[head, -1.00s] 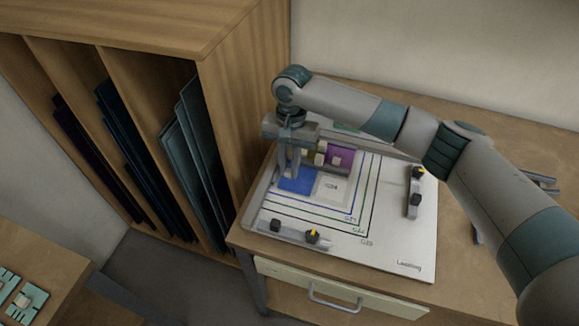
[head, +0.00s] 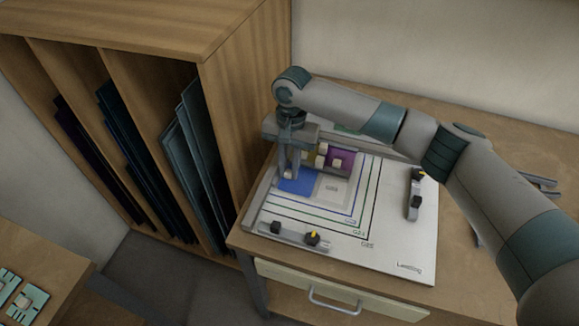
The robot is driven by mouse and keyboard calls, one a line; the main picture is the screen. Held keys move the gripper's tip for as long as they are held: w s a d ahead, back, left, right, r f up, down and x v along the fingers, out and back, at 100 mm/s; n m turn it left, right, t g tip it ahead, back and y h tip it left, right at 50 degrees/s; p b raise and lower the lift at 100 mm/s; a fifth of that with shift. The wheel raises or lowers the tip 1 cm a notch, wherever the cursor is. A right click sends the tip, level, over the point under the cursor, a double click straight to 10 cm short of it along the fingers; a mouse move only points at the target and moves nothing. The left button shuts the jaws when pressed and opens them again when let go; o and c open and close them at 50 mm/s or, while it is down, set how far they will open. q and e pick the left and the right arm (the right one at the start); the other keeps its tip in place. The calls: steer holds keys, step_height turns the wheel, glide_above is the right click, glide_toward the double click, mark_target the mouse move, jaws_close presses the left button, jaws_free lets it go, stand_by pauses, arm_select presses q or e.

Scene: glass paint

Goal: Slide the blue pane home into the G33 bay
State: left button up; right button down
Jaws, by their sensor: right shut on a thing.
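The blue pane (head: 298,185) lies low over the white lettered board (head: 405,244), at the left of its nested outlines. My right gripper (head: 289,174) comes down over the pane's rear left part and is shut on it; the fingers hide the exact grip. To the pane's right, apparently against it, is a pale square (head: 332,189) with a small label that I cannot read surely. A purple pane (head: 347,157) with a cream block on it is just behind. I cannot tell which space is the G33 bay. My left gripper is not in view.
Dark clamps with yellow parts stand at the board's front (head: 312,238) and right side (head: 416,192). A wooden rack (head: 236,110) with upright dark panes rises close on the left. The board's front right is clear.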

steer(key=shift+w+r, duration=0.1)
steer(key=c, duration=1.6)
jaws_free()
steer(key=shift+r, duration=0.1)
steer(key=shift+a, duration=0.1)
steer(key=shift+r, duration=0.15)
steer(key=shift+w+a+r+p, duration=0.1)
steer(key=shift+r+p, duration=0.25)
steer(key=shift+p, duration=0.15)
steer(key=shift+w+a+r+p, duration=0.1)
steer(key=shift+r+p, duration=0.25)
steer(key=shift+p, duration=0.15)
steer(key=shift+s+a+r+p, duration=0.1)
steer(key=shift+r+p, duration=0.15)
steer(key=shift+p, duration=0.15)
steer(key=shift+d+r+p, duration=0.35)
steer(key=shift+r+p, duration=0.15)
steer(key=shift+p, duration=0.3)
steer(key=shift+s+r+p, duration=0.1)
steer(key=shift+r+p, duration=1.65)
steer(key=shift+p, duration=0.4)
